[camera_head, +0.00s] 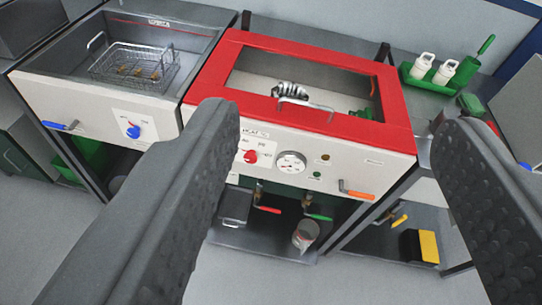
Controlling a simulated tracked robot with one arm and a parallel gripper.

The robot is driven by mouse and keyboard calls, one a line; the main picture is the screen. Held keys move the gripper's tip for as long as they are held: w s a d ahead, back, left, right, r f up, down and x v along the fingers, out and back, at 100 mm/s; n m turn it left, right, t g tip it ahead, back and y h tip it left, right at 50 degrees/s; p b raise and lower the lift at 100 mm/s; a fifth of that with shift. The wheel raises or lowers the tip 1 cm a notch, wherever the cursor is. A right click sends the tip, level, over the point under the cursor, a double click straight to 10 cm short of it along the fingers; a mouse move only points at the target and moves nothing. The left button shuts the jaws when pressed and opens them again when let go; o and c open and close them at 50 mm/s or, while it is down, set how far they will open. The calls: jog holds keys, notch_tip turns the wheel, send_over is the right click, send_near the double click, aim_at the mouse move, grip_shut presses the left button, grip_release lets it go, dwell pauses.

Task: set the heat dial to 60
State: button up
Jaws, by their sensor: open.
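The heat dial (250,156) is a red knob on the pale front panel of the red-framed machine (320,150), under lettering that seems to read HEAT %. Printed marks surround it, but its exact setting is too small to read. It shows just right of my left finger, which hides part of the panel to its left. My gripper (334,122) is open and empty, its two dark ribbed fingers spread wide in front of the machine. The dial is apart from both fingers in the picture.
A round gauge (291,163) sits right of the dial. A blue knob (133,131) is on the left machine, which holds a wire basket (135,65). An orange lever (356,191) sticks out at the panel's lower right. A green rack (435,72) with white bottles stands at the back right.

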aim_at(250, 161)
jog(key=w+a+f+n+b, duration=0.2)
jog(key=w+f+n, duration=0.2)
jog(key=w+f, duration=0.7)
jog(key=w+a+f+n+b, duration=0.2)
jog(key=w+f+n, duration=0.1)
jog(key=w+f, duration=0.8)
jog(key=w+a+f+n+t+b, duration=0.15)
jog(key=f+n, duration=0.35)
jog(key=f, duration=1.2)
jog(key=w+a+f+n+t+b, duration=0.1)
jog(key=w+a+f+n+b, duration=0.2)
jog(key=f, duration=1.4)
jog(key=shift+n, duration=0.5)
jog(key=w+b, duration=0.1)
jog(key=w, duration=0.2)
jog(key=w+b, duration=0.1)
jog(key=w, duration=0.3)
jog(key=w+d+b, duration=0.1)
jog(key=w, duration=0.2)
jog(key=shift+w+f, duration=0.2)
jog(key=shift+w, duration=0.2)
jog(key=shift+w+r, duration=0.2)
jog(key=shift+w, duration=0.4)
jog(key=shift+w+f, duration=0.1)
jog(key=shift+w, duration=0.3)
